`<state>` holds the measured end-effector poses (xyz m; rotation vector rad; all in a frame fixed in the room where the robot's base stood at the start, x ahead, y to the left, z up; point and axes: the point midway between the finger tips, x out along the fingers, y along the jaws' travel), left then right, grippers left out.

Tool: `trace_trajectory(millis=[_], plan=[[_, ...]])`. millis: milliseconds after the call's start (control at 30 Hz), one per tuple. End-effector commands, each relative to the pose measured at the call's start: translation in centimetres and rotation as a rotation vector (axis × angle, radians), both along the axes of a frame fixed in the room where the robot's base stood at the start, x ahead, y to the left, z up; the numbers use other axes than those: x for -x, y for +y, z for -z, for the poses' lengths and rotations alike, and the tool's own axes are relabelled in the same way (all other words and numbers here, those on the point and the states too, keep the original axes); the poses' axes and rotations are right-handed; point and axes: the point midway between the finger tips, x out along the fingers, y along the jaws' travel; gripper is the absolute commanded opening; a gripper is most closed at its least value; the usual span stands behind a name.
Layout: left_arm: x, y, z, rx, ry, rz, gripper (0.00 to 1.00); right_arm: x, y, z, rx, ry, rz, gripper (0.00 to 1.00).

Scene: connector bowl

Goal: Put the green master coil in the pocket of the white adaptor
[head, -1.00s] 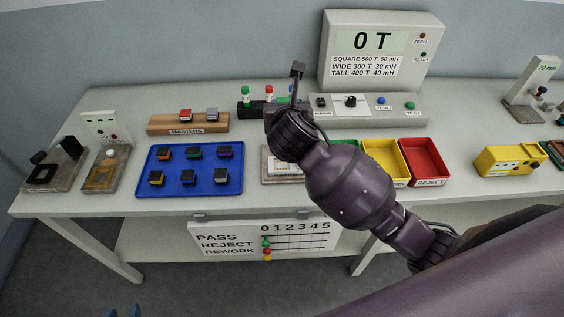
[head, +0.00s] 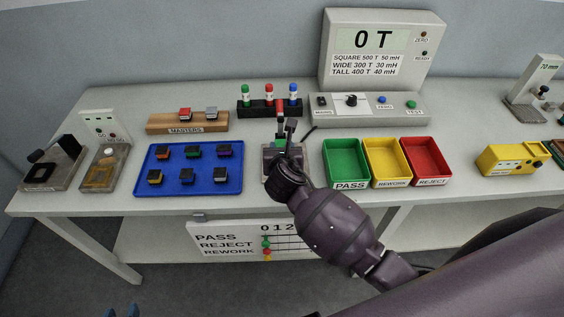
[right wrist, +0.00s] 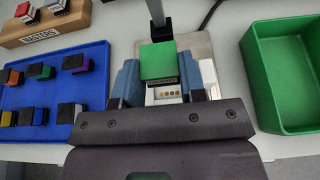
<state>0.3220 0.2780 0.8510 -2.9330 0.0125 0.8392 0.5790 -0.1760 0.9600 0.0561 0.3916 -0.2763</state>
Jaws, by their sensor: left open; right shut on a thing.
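In the right wrist view the green master coil (right wrist: 157,60) is between the blue fingers of my right gripper (right wrist: 160,72), which is shut on it. The white adaptor (right wrist: 165,94), with a row of gold contacts, shows just below the coil in that view. The coil covers part of it, and I cannot tell whether the coil is above the pocket or in it. In the head view my right gripper (head: 284,150) is over the adaptor's station and hides most of it.
A blue tray (head: 236,186) with several coils lies left of the station. The wooden masters rack (head: 160,127) holds a red and a grey coil. Green (head: 345,161), yellow and red bins stand to the right. A red-topped post (head: 280,112) rises behind the station.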

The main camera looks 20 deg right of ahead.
Motion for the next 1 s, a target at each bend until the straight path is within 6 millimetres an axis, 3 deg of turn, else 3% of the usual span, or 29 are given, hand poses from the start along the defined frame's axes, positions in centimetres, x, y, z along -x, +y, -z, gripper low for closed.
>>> trace_trajectory(millis=[167,500,867,900,967,1000], plan=[[-0.1,0.0,0.1,0.000,0.000,0.000,0.43,0.0,0.0,0.9,0.001,-0.001,0.000,0.14],[-0.2,-0.1,0.8,0.001,-0.002,0.001,0.43,0.0,0.0,4.8,0.001,0.001,0.001,0.14],[-0.4,-0.1,0.6,0.000,-0.007,0.002,0.43,0.0,0.0,5.0,0.002,0.001,-0.001,0.14],[-0.4,-0.1,0.6,0.000,-0.007,0.002,0.43,0.0,0.0,5.1,0.001,0.000,0.000,0.39],[-0.4,-0.1,0.5,0.000,-0.007,0.002,0.43,0.0,0.0,5.0,0.001,0.000,0.000,0.48],[-0.4,-0.1,0.5,0.000,-0.007,0.002,0.43,0.0,0.0,5.0,0.001,0.000,0.000,0.48]])
